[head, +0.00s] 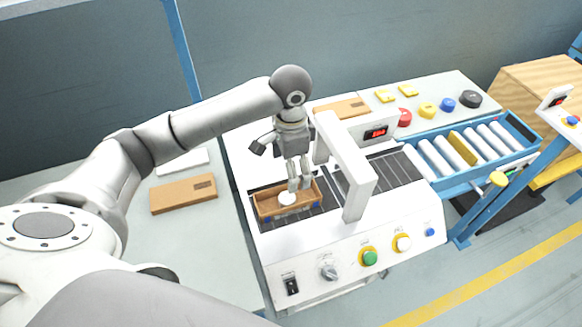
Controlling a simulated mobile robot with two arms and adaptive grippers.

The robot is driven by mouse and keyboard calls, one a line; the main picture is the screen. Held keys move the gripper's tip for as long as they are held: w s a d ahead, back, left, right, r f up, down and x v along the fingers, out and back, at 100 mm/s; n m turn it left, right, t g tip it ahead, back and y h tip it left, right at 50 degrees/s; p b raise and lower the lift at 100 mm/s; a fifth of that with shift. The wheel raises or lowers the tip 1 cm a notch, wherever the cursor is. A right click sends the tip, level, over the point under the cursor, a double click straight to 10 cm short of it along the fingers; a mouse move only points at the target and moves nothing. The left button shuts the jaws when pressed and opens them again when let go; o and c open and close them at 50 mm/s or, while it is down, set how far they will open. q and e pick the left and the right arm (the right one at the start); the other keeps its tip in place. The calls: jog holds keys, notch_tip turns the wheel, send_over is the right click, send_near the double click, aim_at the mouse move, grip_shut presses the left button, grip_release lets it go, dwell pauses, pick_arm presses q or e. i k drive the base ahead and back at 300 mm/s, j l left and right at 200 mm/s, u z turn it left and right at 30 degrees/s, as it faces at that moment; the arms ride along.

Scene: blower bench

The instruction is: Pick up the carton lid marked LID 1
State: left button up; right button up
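A flat brown carton piece (184,193) with a small dark mark lies on the grey table at the left. A second flat brown carton piece (342,108) lies at the back of the white machine. I cannot read LID 1 on either. My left gripper (299,186) points down over an open brown carton (270,207) on the machine's belt, away from both flat pieces. Its fingertips are close together near a white round item (287,198) in that carton. I cannot tell whether they touch it. My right gripper is not in view.
A white arch (352,165) stands over the belt, just right of my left gripper. A white flat item (182,161) lies behind the left carton piece. A blue-framed roller conveyor (440,185) is at the right. The left table (215,245) has free room.

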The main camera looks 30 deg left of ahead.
aim_at(192, 191)
jog(key=k+l, duration=0.5)
jog(key=k, duration=0.2)
jog(key=k+l, duration=0.5)
jog(key=k, duration=0.15)
